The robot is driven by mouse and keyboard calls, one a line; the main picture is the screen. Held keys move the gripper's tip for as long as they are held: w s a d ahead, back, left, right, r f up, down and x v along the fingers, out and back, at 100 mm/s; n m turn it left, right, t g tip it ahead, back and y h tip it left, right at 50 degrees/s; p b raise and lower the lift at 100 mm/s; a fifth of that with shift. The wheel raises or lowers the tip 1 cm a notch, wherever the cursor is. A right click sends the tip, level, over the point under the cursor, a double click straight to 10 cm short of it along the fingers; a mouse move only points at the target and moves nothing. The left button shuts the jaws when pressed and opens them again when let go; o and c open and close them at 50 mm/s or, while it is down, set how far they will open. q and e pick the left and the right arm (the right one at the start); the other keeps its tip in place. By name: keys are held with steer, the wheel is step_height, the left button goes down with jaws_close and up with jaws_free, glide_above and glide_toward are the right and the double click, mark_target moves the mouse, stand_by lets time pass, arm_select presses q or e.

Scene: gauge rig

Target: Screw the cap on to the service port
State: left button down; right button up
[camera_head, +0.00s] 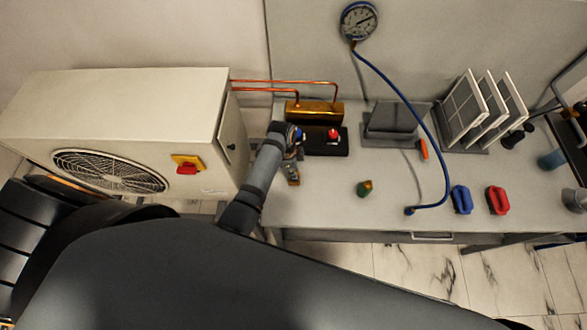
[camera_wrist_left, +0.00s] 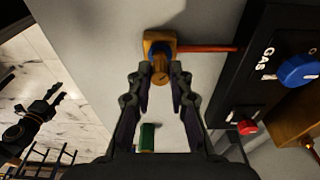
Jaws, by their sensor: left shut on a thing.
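In the left wrist view my left gripper (camera_wrist_left: 160,76) is shut on a small brass cap (camera_wrist_left: 160,73). The cap is in line with the service port (camera_wrist_left: 159,42), a brass block with a blue ring, and overlaps it in this view. I cannot tell whether cap and port touch or whether threads are engaged. In the head view my left wrist hides most of this spot. My right gripper (camera_wrist_left: 57,94) shows small at the left of the wrist view, empty, its fingers apart.
A black GAS panel (camera_wrist_left: 257,76) with a blue knob (camera_wrist_left: 298,70) and a red knob (camera_wrist_left: 247,127) stands close by. A copper pipe (camera_wrist_left: 207,49) runs from the port. A green object (camera_head: 365,187), gauge hose (camera_head: 421,119) and blue and red items lie to the right.

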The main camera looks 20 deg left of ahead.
arm_select(q)
steer(key=shift+f+b, duration=0.3)
steer(key=shift+f, duration=0.4)
steer(key=shift+f, duration=0.15)
stand_by(0.7)
steer(key=shift+m+p, duration=0.45)
steer(key=shift+m, duration=0.05)
steer(key=c, duration=1.1)
jaws_free()
steer(key=shift+c, duration=0.2)
step_height(320, 180, up, 12)
steer(key=a, duration=0.1)
steer(key=shift+s+a, duration=0.2)
steer(key=shift+a, duration=0.2)
